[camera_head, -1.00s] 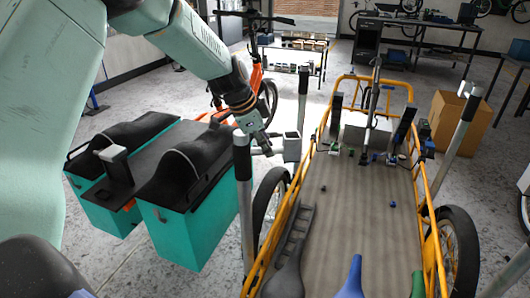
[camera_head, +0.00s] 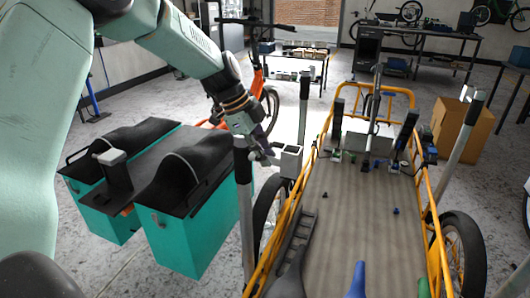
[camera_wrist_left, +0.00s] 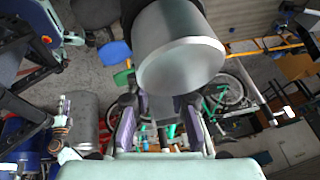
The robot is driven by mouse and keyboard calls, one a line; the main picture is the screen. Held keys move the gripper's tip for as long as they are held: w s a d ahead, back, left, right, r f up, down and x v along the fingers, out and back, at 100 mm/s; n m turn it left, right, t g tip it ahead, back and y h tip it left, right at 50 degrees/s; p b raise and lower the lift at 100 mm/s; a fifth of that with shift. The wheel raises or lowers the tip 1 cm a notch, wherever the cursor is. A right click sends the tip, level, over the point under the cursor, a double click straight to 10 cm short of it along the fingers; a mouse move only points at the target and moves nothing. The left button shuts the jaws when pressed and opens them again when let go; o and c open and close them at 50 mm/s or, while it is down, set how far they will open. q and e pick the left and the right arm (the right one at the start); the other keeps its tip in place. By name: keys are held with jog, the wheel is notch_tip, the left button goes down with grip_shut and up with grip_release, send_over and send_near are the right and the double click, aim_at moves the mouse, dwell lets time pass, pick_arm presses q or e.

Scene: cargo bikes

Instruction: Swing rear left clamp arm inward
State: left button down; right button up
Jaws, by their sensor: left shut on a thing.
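My left gripper (camera_head: 262,153) comes down from the left beside a grey post with a black top (camera_head: 241,165) at the cargo bike's left side. It is shut on the clamp arm, though its fingers hide most of the grip. The clamp arm ends in a grey square block (camera_head: 291,161) just right of the gripper, near the bed's left rail. In the left wrist view, the two purple-padded fingers (camera_wrist_left: 157,112) lie below a large grey cylinder (camera_wrist_left: 180,52), which covers part of the view. My right gripper is not in view.
The cargo bed (camera_head: 350,215) with yellow rails lies to the right. Another post (camera_head: 303,105) stands behind the block. A turquoise pannier (camera_head: 190,225) sits close on the left. A cardboard box (camera_head: 455,125) stands beyond the bed at right.

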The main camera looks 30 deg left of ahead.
pick_arm(q)
jog(key=c, duration=1.5)
grip_release()
jog(key=shift+s, duration=0.1)
jog(key=shift+r, duration=0.1)
jog(key=v, duration=1.2)
